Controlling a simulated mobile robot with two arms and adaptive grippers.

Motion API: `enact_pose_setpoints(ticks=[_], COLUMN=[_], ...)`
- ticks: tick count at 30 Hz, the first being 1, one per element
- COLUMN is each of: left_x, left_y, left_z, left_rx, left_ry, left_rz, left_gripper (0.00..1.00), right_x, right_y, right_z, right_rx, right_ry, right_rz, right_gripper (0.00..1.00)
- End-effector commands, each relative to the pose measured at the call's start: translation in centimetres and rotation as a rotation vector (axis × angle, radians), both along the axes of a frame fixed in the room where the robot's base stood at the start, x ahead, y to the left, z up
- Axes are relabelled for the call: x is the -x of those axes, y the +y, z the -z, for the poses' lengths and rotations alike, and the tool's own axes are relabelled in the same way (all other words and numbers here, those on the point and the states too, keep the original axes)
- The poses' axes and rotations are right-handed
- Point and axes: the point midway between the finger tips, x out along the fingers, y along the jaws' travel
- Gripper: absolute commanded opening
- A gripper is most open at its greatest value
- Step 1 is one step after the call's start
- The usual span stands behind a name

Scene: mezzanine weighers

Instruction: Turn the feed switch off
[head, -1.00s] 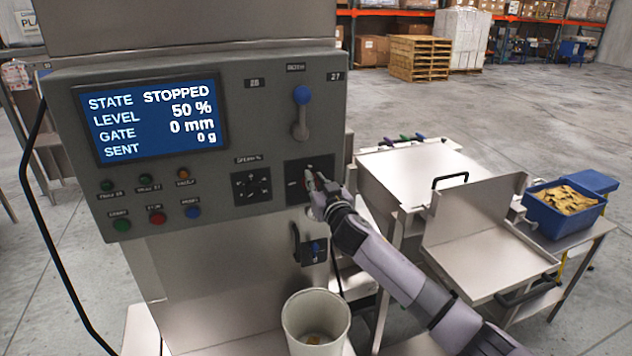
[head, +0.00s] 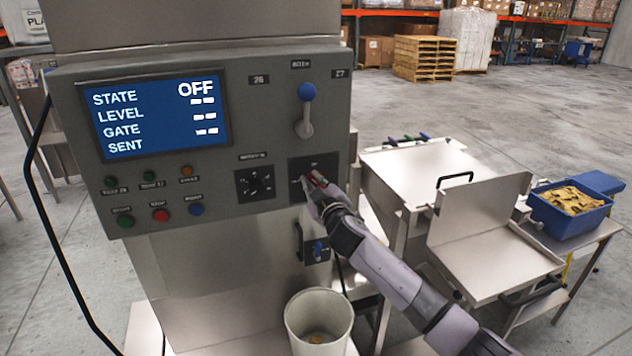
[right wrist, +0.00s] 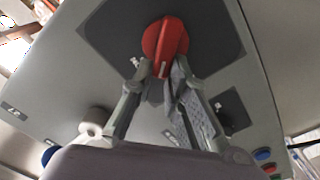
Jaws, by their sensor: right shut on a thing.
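The feed switch is a red rotary knob (right wrist: 165,48) on a dark square plate (head: 303,164) at the lower right of the grey control panel (head: 232,105). My right gripper (head: 317,187) is at the knob in the head view and partly hides it. In the right wrist view its fingers (right wrist: 163,85) are closed on the near end of the red knob. The panel's screen (head: 154,117) reads STATE OFF, with dashes for the level, gate and sent values. My left gripper is in neither view.
A lever with a blue top (head: 306,105) is above the knob. A black dial (head: 256,184) and several coloured buttons are to its left. A white bucket (head: 318,322) stands below. At the right are a steel table (head: 410,165) and a blue bin (head: 568,226).

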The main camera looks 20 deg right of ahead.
Motion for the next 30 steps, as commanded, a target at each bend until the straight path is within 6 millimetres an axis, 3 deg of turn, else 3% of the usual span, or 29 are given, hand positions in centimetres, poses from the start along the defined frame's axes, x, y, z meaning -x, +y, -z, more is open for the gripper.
enact_pose_setpoints(ticks=[18, 30], left_x=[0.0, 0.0], left_y=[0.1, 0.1], left_z=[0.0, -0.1], left_rx=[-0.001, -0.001], left_ry=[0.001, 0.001], left_rz=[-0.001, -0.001], left_gripper=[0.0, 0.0], right_x=[0.0, 0.0], right_y=[0.8, 0.9], right_z=[1.3, 1.9], right_rx=[0.577, 0.825], right_ry=[-0.018, -0.026], right_rz=[-0.001, -0.001], right_gripper=[0.0, 0.0])
